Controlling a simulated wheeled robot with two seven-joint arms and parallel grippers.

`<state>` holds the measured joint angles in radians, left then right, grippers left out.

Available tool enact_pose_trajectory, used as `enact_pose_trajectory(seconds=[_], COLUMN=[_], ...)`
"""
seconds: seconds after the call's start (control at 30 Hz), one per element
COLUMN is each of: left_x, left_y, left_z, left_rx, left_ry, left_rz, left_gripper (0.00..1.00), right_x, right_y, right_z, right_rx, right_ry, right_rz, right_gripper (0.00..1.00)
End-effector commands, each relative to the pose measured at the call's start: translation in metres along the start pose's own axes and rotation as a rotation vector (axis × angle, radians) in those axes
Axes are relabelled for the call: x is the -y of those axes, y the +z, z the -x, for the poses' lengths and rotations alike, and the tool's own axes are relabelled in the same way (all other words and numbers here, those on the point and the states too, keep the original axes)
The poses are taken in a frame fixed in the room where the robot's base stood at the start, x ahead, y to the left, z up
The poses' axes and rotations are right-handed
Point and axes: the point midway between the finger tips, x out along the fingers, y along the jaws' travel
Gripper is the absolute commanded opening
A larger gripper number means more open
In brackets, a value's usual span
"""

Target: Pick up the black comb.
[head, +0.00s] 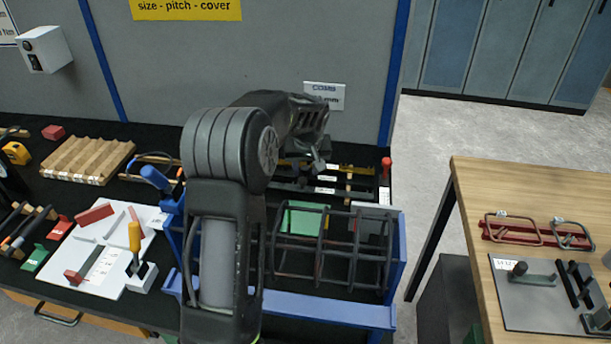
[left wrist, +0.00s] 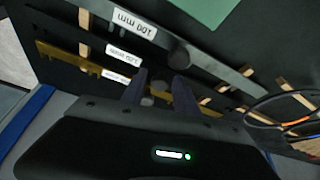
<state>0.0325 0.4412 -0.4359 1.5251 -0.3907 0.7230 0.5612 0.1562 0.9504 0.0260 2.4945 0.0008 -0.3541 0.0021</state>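Several combs with white labels lie side by side at the back of the black table, behind the rebar cage (head: 330,250). In the left wrist view there is a dark grey bar (left wrist: 215,72) with a round knob, a gold comb (left wrist: 80,60), and a black comb (left wrist: 80,31) between them, hard to make out against the black surface. My left gripper (head: 318,158) reaches over the cage to these combs. In the left wrist view its two fingers (left wrist: 160,84) are apart, over the black and gold combs, with nothing seen held. My right gripper is not in view.
The blue-ended cage stand (head: 335,308) is under my left arm. A wooden grooved rack (head: 85,160) and a white board (head: 108,284) with tools are on the left. A wooden table (head: 540,190) with red fixtures stands right, across a floor gap. A grey panel is behind.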

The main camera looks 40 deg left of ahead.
Motion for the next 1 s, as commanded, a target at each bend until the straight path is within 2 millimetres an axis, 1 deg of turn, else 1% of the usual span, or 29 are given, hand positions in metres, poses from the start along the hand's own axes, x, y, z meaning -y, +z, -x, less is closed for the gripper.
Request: enact_pose_trajectory(seconds=[0.03, 0.07, 0.4, 1.0], left_x=[0.0000, 0.0000, 0.0000, -0.0002], left_y=[0.0000, 0.0000, 0.0000, -0.0007], left_z=[0.0001, 0.0001, 0.0001, 0.0007], left_rx=[0.000, 0.000, 0.000, -0.002], left_ry=[0.000, 0.000, 0.000, 0.001], left_rz=[0.000, 0.000, 0.000, 0.000], left_gripper=[0.31, 0.29, 0.01, 0.00], right_x=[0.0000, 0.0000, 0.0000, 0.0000], right_y=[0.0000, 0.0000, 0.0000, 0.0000], right_z=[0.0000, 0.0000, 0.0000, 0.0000], right_rx=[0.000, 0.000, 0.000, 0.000], right_ry=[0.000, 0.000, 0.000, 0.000], right_rz=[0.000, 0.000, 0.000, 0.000], right_gripper=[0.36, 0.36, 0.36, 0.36])
